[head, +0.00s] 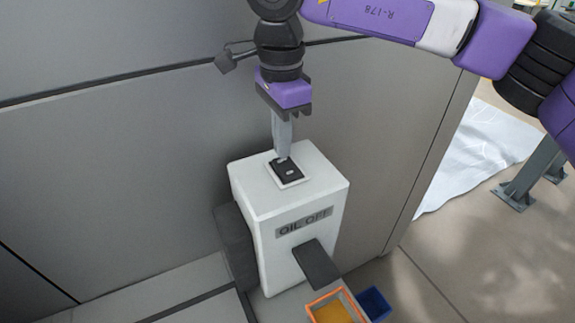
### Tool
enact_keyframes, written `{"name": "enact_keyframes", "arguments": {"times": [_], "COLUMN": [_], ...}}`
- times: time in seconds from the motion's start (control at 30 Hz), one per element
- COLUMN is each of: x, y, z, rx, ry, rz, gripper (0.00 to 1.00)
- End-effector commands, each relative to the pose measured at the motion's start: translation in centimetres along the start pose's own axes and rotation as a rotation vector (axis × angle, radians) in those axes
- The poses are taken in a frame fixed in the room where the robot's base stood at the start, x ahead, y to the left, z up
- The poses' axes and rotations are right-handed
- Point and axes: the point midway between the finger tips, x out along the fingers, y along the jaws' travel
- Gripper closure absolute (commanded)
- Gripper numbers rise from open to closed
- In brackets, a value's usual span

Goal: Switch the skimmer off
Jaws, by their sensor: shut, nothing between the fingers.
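The skimmer (256,225) is a white upright box with a label that appears to read "OIL OFF" on its front. A small black rocker switch (290,174) in a pale frame sits on its top face. My gripper (284,157) points straight down above the box, with its fingers shut and empty. The fingertips are at the far edge of the switch and seem to touch it or hover just over it; I cannot tell which. They hide part of the switch, and its rocker position is not clear.
A dark spout (317,262) sticks out of the skimmer's front above an orange-rimmed tray (338,308) with yellowish contents. A blue bin (374,303) stands beside it. Grey wall panels (110,160) stand close behind. Open floor (440,270) lies to the right.

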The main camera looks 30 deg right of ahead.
Motion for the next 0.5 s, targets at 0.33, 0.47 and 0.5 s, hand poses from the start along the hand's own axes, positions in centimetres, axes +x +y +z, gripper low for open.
{"name": "enact_keyframes", "arguments": {"times": [0.33,0.47,0.5], "x": [0.56,0.73,0.79], "y": [0.01,0.01,0.01], "z": [0.00,-0.01,-0.01], "rx": [0.000,0.000,0.000], "ry": [0.000,0.000,0.000], "rz": [0.000,0.000,0.000], "gripper": [1.00,1.00,1.00]}}
